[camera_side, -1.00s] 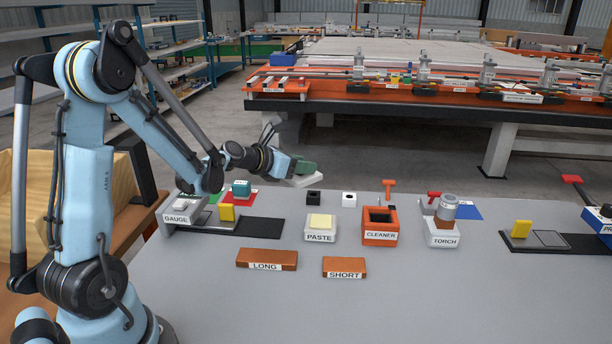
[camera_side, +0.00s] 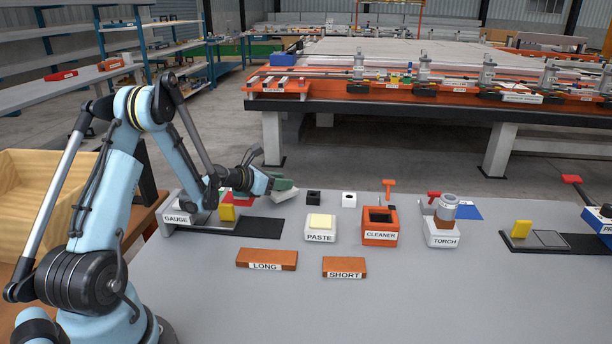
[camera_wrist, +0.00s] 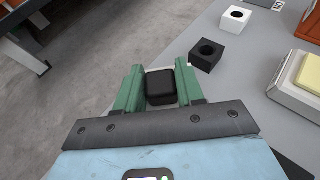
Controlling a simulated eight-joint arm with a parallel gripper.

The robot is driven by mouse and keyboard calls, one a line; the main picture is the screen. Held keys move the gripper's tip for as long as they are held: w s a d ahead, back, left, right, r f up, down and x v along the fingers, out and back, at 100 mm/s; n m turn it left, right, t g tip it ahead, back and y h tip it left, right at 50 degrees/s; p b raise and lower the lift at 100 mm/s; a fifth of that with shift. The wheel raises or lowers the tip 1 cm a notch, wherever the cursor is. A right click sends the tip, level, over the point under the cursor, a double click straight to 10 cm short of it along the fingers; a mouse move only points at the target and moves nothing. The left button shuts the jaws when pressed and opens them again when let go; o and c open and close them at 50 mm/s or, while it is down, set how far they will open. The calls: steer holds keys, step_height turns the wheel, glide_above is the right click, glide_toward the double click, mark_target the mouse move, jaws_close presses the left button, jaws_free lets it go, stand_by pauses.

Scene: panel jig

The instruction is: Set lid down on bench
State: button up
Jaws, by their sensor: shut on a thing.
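The lid is a pale flat piece (camera_side: 284,194) under my gripper in the side view. In the wrist view, the lid's black knob (camera_wrist: 161,87) sits between the two green fingers, and only a little of its pale edge shows past them. My gripper (camera_side: 283,184) is shut on the lid and holds it low at the far edge of the grey bench (camera_side: 220,290), left of the black holed block. I cannot tell whether the lid touches the bench.
A black holed block (camera_side: 313,197) and a white holed block (camera_side: 349,199) stand close to the right. The PASTE box (camera_side: 319,236), CLEANER box (camera_side: 380,237) and GAUGE stand (camera_side: 177,218) are nearby. LONG (camera_side: 266,259) and SHORT (camera_side: 344,267) bricks lie in front.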

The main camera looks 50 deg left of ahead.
steer(key=shift+f, duration=0.35)
steer(key=shift+f, duration=0.4)
steer(key=shift+f, duration=0.2)
steer(key=o, duration=1)
steer(key=shift+r, duration=0.1)
